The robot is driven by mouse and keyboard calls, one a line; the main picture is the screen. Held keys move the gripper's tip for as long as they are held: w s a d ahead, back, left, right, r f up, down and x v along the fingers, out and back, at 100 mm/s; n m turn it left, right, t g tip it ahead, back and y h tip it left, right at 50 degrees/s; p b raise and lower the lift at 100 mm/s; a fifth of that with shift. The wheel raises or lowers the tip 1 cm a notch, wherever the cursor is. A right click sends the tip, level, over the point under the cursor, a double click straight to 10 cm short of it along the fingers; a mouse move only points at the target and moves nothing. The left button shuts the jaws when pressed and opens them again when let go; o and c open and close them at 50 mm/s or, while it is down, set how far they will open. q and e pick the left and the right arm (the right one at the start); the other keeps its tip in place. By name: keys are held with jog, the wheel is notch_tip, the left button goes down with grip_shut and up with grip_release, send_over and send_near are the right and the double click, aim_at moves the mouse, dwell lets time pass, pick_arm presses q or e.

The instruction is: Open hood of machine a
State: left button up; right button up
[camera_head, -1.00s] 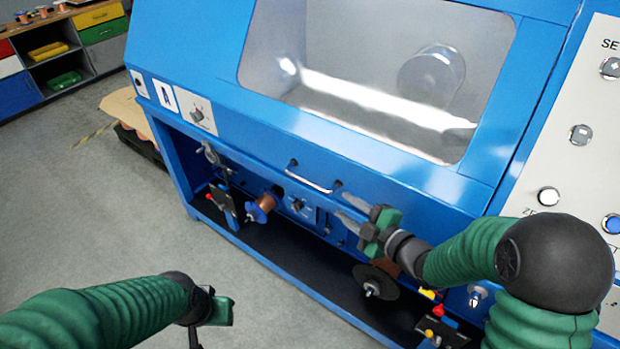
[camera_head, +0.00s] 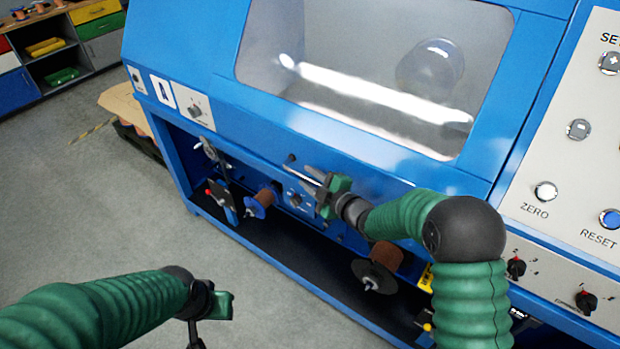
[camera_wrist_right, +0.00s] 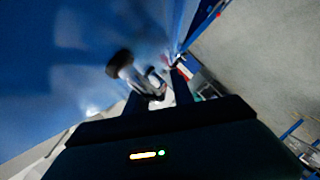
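Machine a is the large blue cabinet with a sloped hood (camera_head: 200,75) that has a clear window; the hood is down. A metal bar handle (camera_head: 303,174) sits on the hood's lower front edge. My right gripper (camera_head: 312,182) is at this handle, its fingers apart and partly covering the handle's right part. In the blurred right wrist view, the handle (camera_wrist_right: 150,88) shows just ahead of and between the two dark fingertips (camera_wrist_right: 158,92). My left gripper (camera_head: 208,318) hangs at lower left, away from the machine; its fingers are partly cut off.
Below the hood are spools (camera_head: 262,202), a dark pulley disc (camera_head: 373,277) and small levers. A control panel (camera_head: 560,130) with buttons stands at right. Grey floor (camera_head: 80,200) is free at left, with a pallet (camera_head: 125,110) and drawers (camera_head: 100,40) behind.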

jog(key=shift+s+a, duration=0.1)
jog(key=shift+a, duration=0.25)
grip_shut()
jog(key=shift+d+f, duration=0.15)
dwell(0.7)
